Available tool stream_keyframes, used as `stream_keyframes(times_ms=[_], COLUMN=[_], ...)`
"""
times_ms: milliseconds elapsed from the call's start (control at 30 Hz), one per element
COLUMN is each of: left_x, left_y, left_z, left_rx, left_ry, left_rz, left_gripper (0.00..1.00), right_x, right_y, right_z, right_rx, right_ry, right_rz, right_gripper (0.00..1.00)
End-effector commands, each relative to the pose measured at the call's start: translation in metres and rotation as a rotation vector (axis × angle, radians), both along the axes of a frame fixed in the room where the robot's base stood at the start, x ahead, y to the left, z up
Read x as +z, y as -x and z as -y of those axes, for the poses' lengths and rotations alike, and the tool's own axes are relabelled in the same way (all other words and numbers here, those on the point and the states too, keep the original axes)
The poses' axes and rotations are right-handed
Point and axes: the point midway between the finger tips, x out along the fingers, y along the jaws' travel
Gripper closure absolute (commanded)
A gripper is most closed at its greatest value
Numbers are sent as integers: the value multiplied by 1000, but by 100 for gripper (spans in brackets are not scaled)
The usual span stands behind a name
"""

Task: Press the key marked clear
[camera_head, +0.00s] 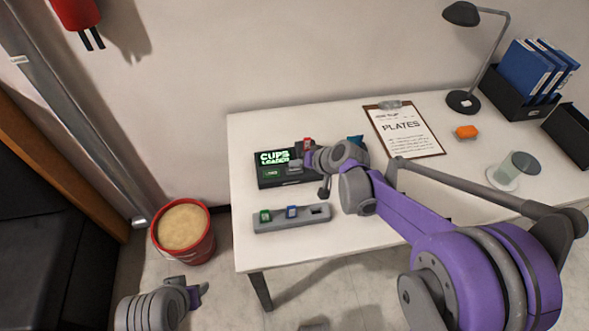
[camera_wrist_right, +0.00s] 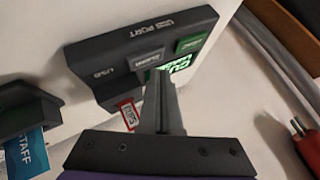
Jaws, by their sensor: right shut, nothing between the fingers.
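The dark marker console (camera_head: 262,181) stands on the white table, its green screen reading "CUPS LOADED". Below the screen are a green key (camera_head: 272,173) and a grey key (camera_head: 294,170). In the right wrist view the console (camera_wrist_right: 100,58) shows the grey key (camera_wrist_right: 148,57) and green key (camera_wrist_right: 193,43); their lettering is too small to read surely. My right gripper (camera_head: 298,164) is shut and empty over the console. Its fingertips (camera_wrist_right: 161,76) appear just beside the grey key and cover part of the screen; contact cannot be told. My left gripper (camera_head: 197,292) is low, off the table.
A red USB stick (camera_wrist_right: 128,115) labelled "CUPS" is at the console's side. A grey holder (camera_head: 270,226) with green and blue sticks lies in front. A clipboard (camera_head: 428,149) reading "PLATES", a lamp (camera_head: 463,101) and a glass (camera_head: 517,166) are to the right.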

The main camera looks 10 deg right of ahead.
Motion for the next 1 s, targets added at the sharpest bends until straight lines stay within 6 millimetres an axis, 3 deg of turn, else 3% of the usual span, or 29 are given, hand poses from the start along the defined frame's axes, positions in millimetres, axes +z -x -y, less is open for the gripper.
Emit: stream_keyframes(times_ms=[1000], left_x=[-9], left_y=[1], left_z=[0], left_rx=[0], left_ry=[0], left_rz=[-3], left_gripper=[50], right_x=[-13], right_y=[0], right_z=[0], right_rx=[0], right_ry=[0], right_rz=[0], right_gripper=[100])
